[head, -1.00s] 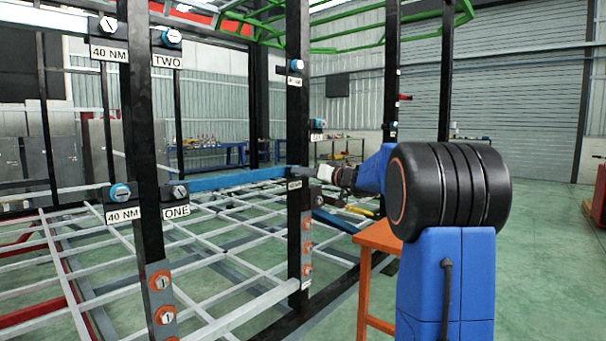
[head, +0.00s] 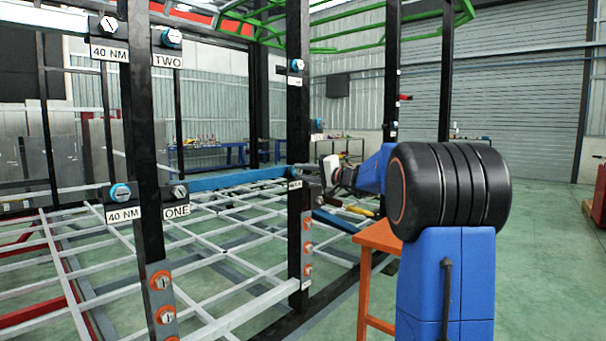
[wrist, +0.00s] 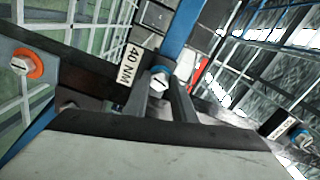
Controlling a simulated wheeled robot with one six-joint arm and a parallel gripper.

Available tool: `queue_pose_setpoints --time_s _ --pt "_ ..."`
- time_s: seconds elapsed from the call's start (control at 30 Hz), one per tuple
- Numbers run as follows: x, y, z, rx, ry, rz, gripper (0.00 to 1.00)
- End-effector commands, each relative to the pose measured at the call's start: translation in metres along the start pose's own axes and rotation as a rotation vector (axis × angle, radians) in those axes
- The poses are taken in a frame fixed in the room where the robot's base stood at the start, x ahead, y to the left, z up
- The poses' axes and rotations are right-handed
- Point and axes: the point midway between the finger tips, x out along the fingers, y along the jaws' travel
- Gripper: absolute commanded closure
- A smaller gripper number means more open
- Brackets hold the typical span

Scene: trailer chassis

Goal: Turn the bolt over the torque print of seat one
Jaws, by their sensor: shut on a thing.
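In the wrist view a bolt (wrist: 158,82) with a pale hex head, a dark line across it and a blue collar sits beside a white torque print (wrist: 130,67) reading 40 NM. The two fingers of my gripper (wrist: 168,98) are at this bolt head, shut on it. In the head view my gripper (head: 319,173) reaches the right side of the second black post (head: 299,135), level with a small white label (head: 294,184). The bolt is hidden there. On the nearer post, a ONE label (head: 177,211) sits under another bolt (head: 180,192).
A bolt with an orange collar (wrist: 20,63) is left of my gripper; a blue-collared one (wrist: 303,140) is at right. A blue beam (head: 220,181) runs behind the posts above a white grid (head: 215,230). An orange table (head: 380,238) stands under my arm.

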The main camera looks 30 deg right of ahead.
Motion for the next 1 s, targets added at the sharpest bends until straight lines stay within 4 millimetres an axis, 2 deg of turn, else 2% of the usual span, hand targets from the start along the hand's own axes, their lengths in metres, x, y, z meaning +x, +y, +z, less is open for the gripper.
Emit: queue_pose_setpoints --time_s 1.0 --pt "-0.0009 0.0039 -0.0004 0.967 0.004 0.003 0.99"
